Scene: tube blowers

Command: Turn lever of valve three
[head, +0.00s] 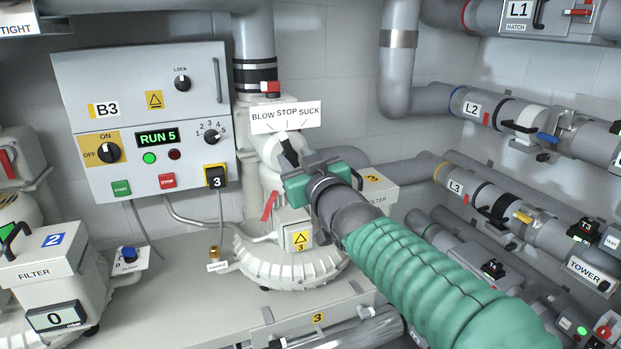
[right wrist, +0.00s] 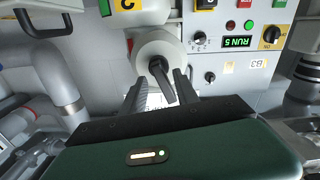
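The valve lever (head: 288,149) is a black handle on the pale round valve body of blower three, below a white plate (head: 286,116) marked BLOW, STOP, SUCK. In the head view it leans up and slightly left. In the right wrist view the lever (right wrist: 162,78) stands out from its round hub, between my two dark fingers. My right gripper (head: 302,163) is at the lever, its green body just to the right and below. In the right wrist view the right gripper (right wrist: 158,82) has its fingers apart, with gaps beside the lever. My left gripper is not in view.
Control box B3 (head: 145,70) with a RUN 5 display hangs left of the valve. A red handle (head: 269,205) sits below the valve. A filter unit (head: 45,265) marked 2 stands at lower left. Pipes L2 (head: 473,108) and L3 (head: 456,187) run along the right wall.

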